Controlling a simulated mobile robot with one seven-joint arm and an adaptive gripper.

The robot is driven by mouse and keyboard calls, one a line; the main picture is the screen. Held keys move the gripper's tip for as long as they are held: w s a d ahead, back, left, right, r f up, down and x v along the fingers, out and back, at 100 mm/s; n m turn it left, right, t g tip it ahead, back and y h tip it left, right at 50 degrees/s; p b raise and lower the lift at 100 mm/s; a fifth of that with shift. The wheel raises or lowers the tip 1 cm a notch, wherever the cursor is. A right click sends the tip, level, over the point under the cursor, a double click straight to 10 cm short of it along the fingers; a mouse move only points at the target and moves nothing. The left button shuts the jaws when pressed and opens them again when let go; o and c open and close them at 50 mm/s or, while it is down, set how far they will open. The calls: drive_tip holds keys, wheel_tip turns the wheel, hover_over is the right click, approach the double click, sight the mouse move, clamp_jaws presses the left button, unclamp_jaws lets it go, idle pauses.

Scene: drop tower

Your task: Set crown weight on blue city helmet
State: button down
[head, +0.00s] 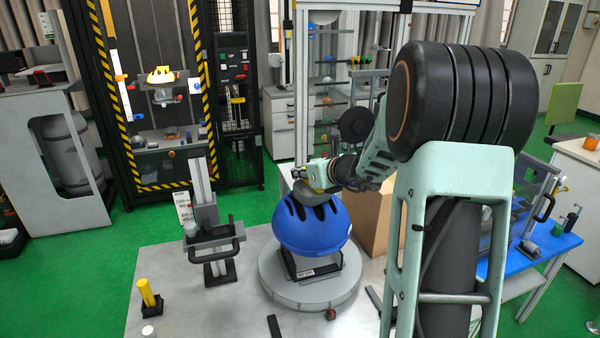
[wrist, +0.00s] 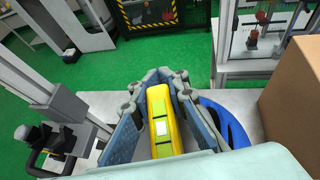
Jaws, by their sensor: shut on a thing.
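The blue city helmet (head: 312,232) sits upright on a black stand on a round grey turntable in the head view. Part of its blue shell (wrist: 226,122) shows to the right of the fingers in the wrist view. My gripper (head: 318,184) is just above the helmet's crown. In the wrist view my gripper (wrist: 158,112) has its grey-blue fingers on both sides of a yellow-green piece (wrist: 162,112) with a pale label, which I take for the crown weight. Its underside is hidden. I cannot tell whether it touches the helmet.
A grey upright gauge with a black handle (head: 217,252) stands left of the helmet. A yellow post (head: 148,294) stands at the table's front left. A cardboard box (head: 372,218) is close on the right. Behind is a striped drop-tower frame holding a yellow helmet (head: 161,75).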

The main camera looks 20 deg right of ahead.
drive_tip(key=c, duration=1.8)
unclamp_jaws()
drive_tip(key=shift+s+f, duration=0.1)
drive_tip(key=shift+f, duration=0.1)
drive_tip(key=v, duration=1.2)
drive_tip(key=shift+r, duration=0.2)
drive_tip(key=shift+a, duration=0.1)
